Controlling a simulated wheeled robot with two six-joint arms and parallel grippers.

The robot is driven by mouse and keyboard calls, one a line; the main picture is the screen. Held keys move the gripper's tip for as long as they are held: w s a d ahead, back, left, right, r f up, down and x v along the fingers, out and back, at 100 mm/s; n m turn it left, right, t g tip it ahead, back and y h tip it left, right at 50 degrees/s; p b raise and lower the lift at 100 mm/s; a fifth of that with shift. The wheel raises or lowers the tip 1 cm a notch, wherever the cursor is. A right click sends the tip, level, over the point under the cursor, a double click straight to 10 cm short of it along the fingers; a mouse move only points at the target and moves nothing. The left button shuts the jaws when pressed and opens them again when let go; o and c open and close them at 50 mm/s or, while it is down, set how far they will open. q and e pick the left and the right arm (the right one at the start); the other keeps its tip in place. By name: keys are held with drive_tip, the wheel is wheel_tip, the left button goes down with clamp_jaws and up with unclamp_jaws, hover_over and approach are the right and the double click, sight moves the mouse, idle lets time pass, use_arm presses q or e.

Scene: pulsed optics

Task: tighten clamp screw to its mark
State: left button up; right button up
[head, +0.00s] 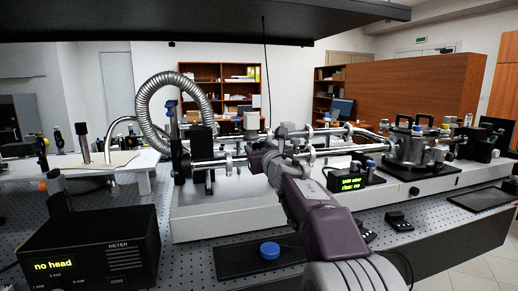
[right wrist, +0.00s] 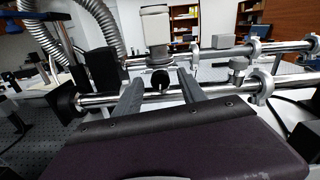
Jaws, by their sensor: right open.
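My right gripper (head: 255,152) is at the pair of metal tubes in the middle of the head view. In the right wrist view its two fingers (right wrist: 158,80) are apart. A small dark round knob (right wrist: 160,79) shows between the fingertips, apparently free of both; I cannot tell for certain that it is the clamp screw. Above it stands a pale grey cylindrical fitting (right wrist: 155,25), also seen in the head view (head: 251,120). Another grey knob (right wrist: 238,67) sits on the tubes to the right. No mark can be made out. My left gripper is not in view.
A meter (head: 88,252) reading "no head" stands front left. A blue-capped round item (head: 270,249) lies on a black mat (head: 235,262). A ribbed metal hose (head: 145,100) arches behind the tubes. A metal chamber (head: 410,148) stands right. A dark shelf (head: 200,22) hangs overhead.

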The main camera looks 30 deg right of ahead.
clamp_jaws()
